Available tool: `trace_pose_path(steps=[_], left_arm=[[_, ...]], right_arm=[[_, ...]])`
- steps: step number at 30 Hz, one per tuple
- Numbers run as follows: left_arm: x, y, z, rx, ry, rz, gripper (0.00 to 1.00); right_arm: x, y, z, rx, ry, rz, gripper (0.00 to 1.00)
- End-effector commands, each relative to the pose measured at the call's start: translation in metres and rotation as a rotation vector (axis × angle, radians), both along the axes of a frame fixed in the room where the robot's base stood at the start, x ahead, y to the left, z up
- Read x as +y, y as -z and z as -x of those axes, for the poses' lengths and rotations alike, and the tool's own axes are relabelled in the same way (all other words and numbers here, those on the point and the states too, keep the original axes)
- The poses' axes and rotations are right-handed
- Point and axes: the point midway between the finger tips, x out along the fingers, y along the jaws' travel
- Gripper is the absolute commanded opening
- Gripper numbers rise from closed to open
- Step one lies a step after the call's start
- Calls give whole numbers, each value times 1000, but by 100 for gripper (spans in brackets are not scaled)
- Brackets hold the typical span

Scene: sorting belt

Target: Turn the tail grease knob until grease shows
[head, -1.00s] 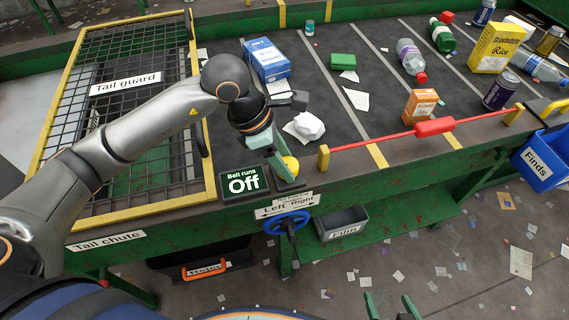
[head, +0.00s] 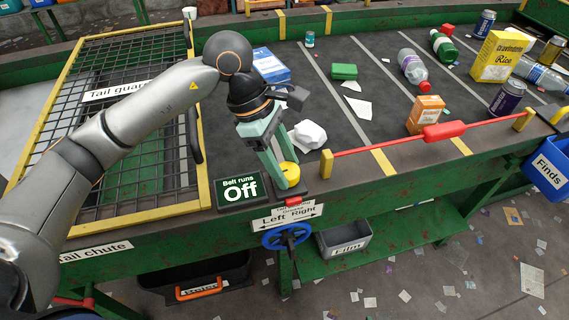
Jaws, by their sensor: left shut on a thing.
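The yellow round knob (head: 290,174) sits on the belt's near edge, just right of the "Belt runs Off" sign (head: 240,187). My left gripper (head: 280,172) reaches down from above with its pale green fingers shut on the knob; the fingers partly hide it. A small red bit (head: 293,201) shows on the front face below the knob, just above a partly covered label; I cannot tell if it is grease. My right gripper is not in view.
The "Left Right" sign (head: 288,217) and blue handwheel (head: 286,236) are below the knob. A red pull cord (head: 390,146) runs along the edge to the right. The tail guard (head: 205,194) is at left. Crumpled paper (head: 308,134) and other items lie on the belt.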

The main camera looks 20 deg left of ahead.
Motion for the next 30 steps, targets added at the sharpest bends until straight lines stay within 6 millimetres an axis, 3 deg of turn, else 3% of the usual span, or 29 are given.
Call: trace_pose_path(steps=[6,7,14,23,30], left_arm=[[0,-1,0,-1,-1,-1,0],[0,-1,0,-1,-2,-1,58],[0,0,0,0,-2,0,84],[1,-2,0,-1,-3,0,86],[14,-33,-2,-6,-5,-1,86]], right_arm=[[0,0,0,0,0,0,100],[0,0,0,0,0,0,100],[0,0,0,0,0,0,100],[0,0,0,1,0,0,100],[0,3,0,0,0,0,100]])
